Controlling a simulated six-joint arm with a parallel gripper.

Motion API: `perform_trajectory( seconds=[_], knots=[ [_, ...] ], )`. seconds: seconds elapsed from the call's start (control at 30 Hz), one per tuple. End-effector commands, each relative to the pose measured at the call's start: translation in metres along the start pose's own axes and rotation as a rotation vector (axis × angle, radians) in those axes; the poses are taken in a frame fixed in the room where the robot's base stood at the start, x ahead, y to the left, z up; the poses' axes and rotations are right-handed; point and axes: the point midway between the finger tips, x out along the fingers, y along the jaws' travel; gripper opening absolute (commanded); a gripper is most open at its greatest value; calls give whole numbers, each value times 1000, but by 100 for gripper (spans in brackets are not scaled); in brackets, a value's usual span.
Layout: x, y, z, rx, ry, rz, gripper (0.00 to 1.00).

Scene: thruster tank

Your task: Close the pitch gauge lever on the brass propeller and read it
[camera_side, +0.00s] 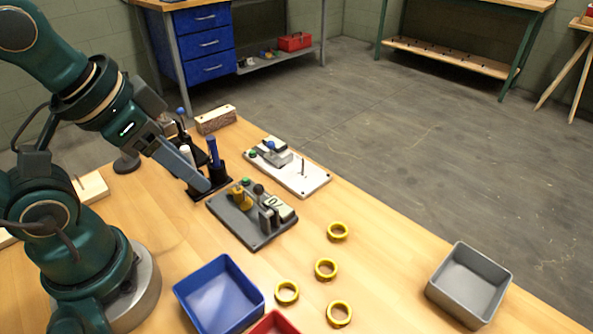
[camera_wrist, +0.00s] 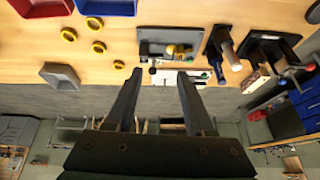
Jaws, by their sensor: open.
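The brass propeller (camera_side: 238,196) sits on a dark grey board (camera_side: 228,215), at its far left part. A pale gauge block with a dark marking (camera_side: 272,203) and an upright dark bracket (camera_side: 266,220) stand on the same board. A dark round knob (camera_side: 258,188) is beside the propeller; I cannot tell whether it belongs to the gauge lever. In the wrist view the brass piece (camera_wrist: 180,49) shows on the grey board (camera_wrist: 150,32). My gripper (camera_wrist: 159,74) is open and empty. In the side view its fingers (camera_side: 203,186) point down left of the board, apart from it.
A black rack with blue-handled (camera_side: 212,150) and white-handled tools is close by my fingers. A white board (camera_side: 310,183) with a blue lever lies behind. Several yellow rings (camera_side: 326,269), a blue bin (camera_side: 212,304), a red bin (camera_side: 275,326) and a grey bin (camera_side: 470,290) are nearer.

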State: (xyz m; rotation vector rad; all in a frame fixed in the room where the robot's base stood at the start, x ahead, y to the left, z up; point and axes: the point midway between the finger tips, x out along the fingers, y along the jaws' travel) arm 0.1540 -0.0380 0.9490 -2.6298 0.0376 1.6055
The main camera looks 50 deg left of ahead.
Motion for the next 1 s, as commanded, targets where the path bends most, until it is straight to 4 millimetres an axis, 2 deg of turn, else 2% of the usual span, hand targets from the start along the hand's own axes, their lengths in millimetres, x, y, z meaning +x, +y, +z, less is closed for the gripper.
perform_trajectory(
  seconds=[0.03, 0.13, 0.37, 0.57, 0.77, 0.87, 1.0],
  knots=[
    [4, 2, 2, -29, -3, 8, 39],
    [4, 3, 0, -95, 4, 14, 0],
    [-11, 15, -3, -362, -150, 77, 0],
    [-13, 12, -22, -697, -365, 104, 0],
    [-4, -11, -49, -1086, -600, 147, 0],
    [4, -31, -61, -1273, -706, 182, 0],
    [18, -67, -70, -1517, -834, 249, 0]
  ],
)
